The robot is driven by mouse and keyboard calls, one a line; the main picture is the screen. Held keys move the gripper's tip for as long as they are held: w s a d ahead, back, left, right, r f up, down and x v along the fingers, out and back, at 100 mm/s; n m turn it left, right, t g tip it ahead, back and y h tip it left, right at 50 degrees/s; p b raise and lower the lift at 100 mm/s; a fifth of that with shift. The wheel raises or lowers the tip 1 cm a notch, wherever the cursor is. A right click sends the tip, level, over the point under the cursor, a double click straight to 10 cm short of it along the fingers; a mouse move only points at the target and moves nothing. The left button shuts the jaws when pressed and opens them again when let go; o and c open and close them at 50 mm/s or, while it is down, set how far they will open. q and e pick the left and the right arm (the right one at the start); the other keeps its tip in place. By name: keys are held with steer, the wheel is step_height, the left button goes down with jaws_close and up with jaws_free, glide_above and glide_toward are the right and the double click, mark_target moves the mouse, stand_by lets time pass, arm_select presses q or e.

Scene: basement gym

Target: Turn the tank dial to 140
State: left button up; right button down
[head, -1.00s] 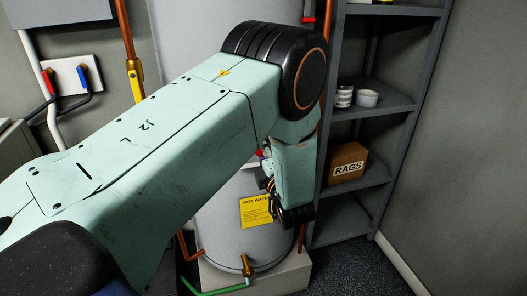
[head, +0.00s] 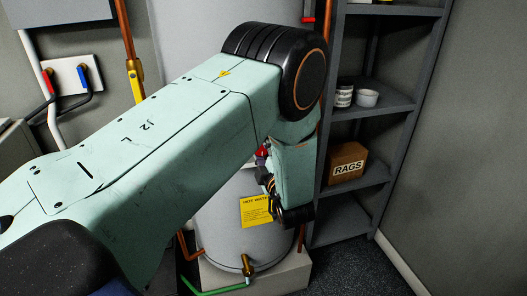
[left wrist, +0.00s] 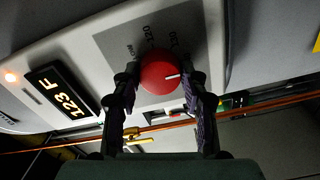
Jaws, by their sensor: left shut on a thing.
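The grey hot water tank (head: 215,230) stands behind my left arm in the head view, and the arm hides much of it. In the head view the wrist hides most of the dial. My right gripper is out of view.
A grey shelf unit (head: 350,202) with a RAGS box (head: 347,168) and small containers stands close to the right of the wrist. Copper pipes (head: 131,60) run up at the left of the tank. Floor at the lower right is clear.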

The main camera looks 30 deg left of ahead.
arm_select(q)
steer(key=shift+a+r, duration=0.1)
steer(key=o, duration=1.1)
steer(key=shift+a, duration=0.1)
steer(key=shift+o, duration=0.2)
steer(key=shift+d, duration=0.2)
steer(key=shift+d, duration=0.1)
steer(key=v, duration=0.7)
steer(key=shift+s, duration=0.2)
